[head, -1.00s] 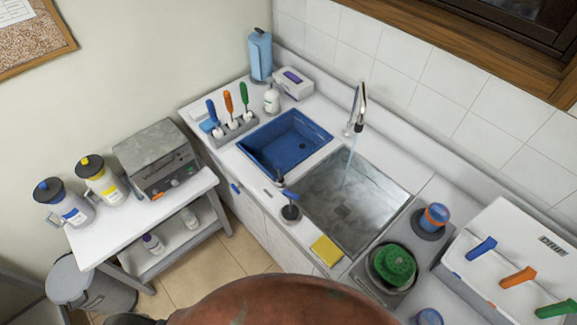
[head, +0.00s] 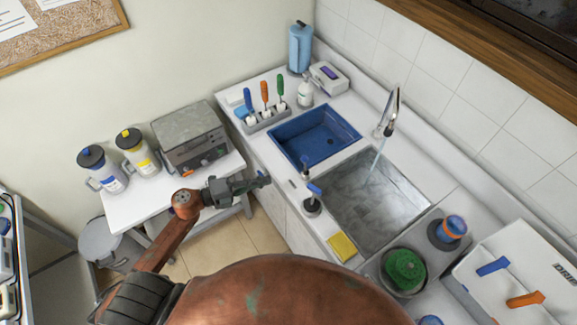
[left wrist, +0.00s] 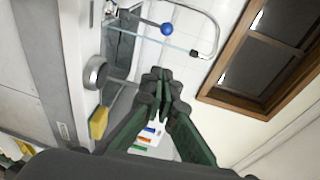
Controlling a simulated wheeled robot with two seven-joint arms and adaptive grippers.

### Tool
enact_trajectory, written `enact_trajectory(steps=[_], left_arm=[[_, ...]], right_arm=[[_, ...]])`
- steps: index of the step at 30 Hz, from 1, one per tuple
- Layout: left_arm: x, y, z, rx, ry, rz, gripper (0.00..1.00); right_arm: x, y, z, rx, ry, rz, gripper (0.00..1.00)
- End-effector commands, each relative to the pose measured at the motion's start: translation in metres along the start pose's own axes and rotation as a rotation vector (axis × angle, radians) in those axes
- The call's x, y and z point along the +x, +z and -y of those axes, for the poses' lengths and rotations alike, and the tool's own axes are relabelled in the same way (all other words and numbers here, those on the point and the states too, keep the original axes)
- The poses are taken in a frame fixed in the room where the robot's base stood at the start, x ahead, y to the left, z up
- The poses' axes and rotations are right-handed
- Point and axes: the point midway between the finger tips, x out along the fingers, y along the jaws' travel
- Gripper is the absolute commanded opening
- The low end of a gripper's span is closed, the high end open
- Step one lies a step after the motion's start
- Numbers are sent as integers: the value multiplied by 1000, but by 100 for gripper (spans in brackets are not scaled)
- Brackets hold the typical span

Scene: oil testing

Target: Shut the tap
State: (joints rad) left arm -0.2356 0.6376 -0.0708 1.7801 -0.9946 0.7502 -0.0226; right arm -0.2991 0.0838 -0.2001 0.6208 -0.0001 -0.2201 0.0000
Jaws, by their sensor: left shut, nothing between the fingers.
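The chrome tap (head: 393,104) stands behind the metal sink (head: 400,195), and a stream of water (head: 376,163) runs from its spout. The tap's curved spout also shows at the top of the left wrist view (left wrist: 214,35). A rod ending in a blue ball (left wrist: 167,29) shows there too; a small lever (head: 306,174) stands at the sink's front-left edge in the head view. My left gripper (head: 262,179) is shut and empty, in front of the counter and left of that lever, apart from it. My right gripper is out of view.
The blue basin (head: 345,122) lies left of the sink. A side table (head: 135,205) with jugs and a grey machine is behind my left arm.

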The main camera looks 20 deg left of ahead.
Motion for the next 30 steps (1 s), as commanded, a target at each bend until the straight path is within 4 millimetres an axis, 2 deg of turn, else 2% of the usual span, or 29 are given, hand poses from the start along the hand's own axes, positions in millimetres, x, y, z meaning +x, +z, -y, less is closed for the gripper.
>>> enact_trajectory(steps=[5,18,24,30], left_arm=[[19,-3,4,11,-1,-11,0],[105,1,5,8,-2,-6,0],[122,19,3,8,0,-6,0],[128,25,2,8,1,-6,0]], right_arm=[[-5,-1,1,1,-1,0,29],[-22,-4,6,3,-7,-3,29],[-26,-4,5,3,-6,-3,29],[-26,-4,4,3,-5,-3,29]])
